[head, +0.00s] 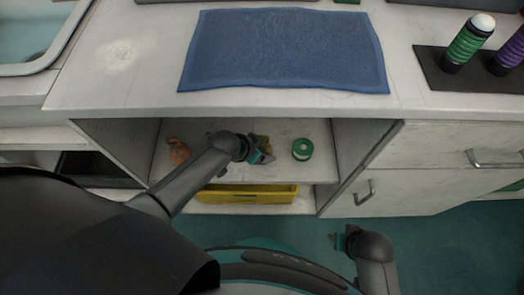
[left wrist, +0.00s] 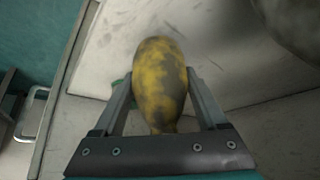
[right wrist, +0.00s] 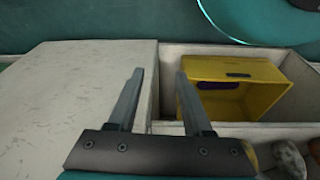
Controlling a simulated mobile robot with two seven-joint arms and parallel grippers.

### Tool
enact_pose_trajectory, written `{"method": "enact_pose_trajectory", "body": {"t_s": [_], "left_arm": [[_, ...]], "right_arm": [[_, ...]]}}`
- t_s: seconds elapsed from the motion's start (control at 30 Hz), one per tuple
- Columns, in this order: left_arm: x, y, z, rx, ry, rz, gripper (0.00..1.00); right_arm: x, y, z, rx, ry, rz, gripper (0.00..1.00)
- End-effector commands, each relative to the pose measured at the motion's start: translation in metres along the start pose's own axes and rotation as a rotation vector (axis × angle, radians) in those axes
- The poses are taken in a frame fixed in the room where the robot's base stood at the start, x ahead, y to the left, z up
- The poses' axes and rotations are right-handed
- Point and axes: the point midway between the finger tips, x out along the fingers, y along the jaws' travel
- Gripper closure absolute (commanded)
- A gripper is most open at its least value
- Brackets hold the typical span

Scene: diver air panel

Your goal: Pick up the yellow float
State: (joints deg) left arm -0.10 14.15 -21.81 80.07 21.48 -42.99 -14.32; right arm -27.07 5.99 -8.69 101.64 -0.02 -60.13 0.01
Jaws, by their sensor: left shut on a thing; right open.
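The yellow float (left wrist: 160,80) is egg-shaped, with worn grey patches. In the left wrist view it sits between the two fingers of my left gripper (left wrist: 160,90), which is shut on it. In the head view the float (head: 264,142) shows only in part behind my left gripper (head: 258,153), inside the open shelf compartment. Whether it touches the shelf board is hard to tell. My right gripper (head: 340,242) is open and empty, low in front of the cabinet; its spread fingers also show in the right wrist view (right wrist: 160,85).
On the same shelf (head: 225,172) are an orange-brown object (head: 178,150) at left and a green ring-shaped roll (head: 302,149) at right. A yellow bin (head: 248,193) stands below. Compartment walls flank my left arm. A blue mat (head: 285,50) lies on the counter above.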

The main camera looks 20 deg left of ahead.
Motion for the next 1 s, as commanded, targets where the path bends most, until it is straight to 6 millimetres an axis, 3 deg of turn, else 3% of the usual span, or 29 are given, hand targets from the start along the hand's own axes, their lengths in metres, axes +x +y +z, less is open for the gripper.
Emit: {"method": "enact_pose_trajectory", "body": {"t_s": [0.07,0.4,0.83,1.0], "left_arm": [[0.000,0.000,0.000,0.000,0.000,0.000,0.48],[0.000,0.000,0.001,0.000,-0.001,0.000,0.86],[-0.003,0.000,-0.002,0.000,0.000,0.000,0.86],[-0.011,0.000,-0.007,0.000,0.001,0.000,0.86]], "right_arm": [[0.000,0.000,0.000,0.000,0.000,0.000,0.50],[0.000,0.000,0.000,0.000,0.000,0.000,0.50],[0.000,0.000,0.002,0.000,-0.002,0.000,0.50],[0.012,0.002,0.011,-0.002,-0.018,0.002,0.50]]}}
